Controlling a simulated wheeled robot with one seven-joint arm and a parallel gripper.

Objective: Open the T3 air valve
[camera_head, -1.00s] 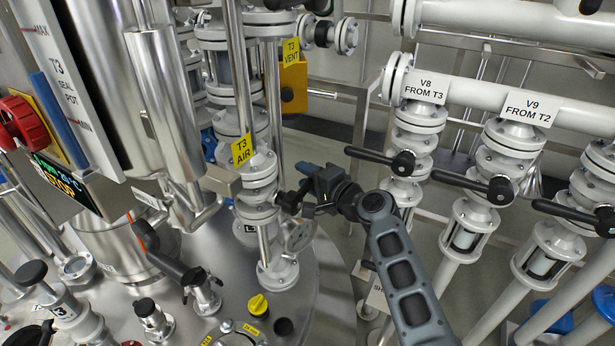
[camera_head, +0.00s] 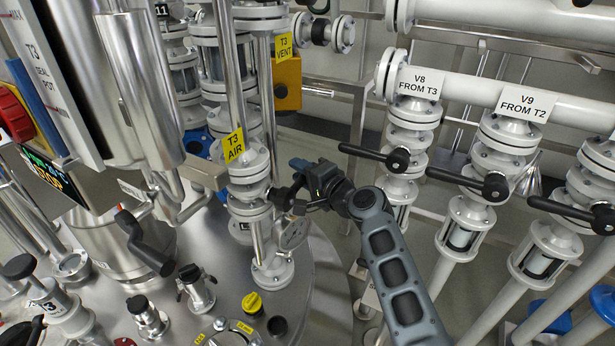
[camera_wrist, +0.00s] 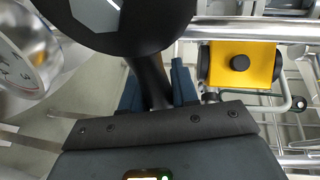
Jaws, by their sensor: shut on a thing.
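The T3 air valve (camera_head: 249,190) is a pale grey flanged valve under a yellow "T3 AIR" tag (camera_head: 233,146), left of centre in the head view. Its black lever handle (camera_wrist: 148,72) drops from a large round black hub (camera_wrist: 120,22) in the wrist view. My gripper (camera_head: 301,188) is at the valve's right side in the head view. In the wrist view its blue fingers (camera_wrist: 156,88) stand on both sides of the lever and are shut on it. The lever's end is hidden by the gripper body.
A pressure gauge (camera_head: 293,234) sits close below my gripper. The yellow T3 vent box (camera_head: 287,82) is above and behind. The V8 valve's black lever (camera_head: 375,155) reaches toward my arm from the right. A black crank handle (camera_head: 145,243) stands at left.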

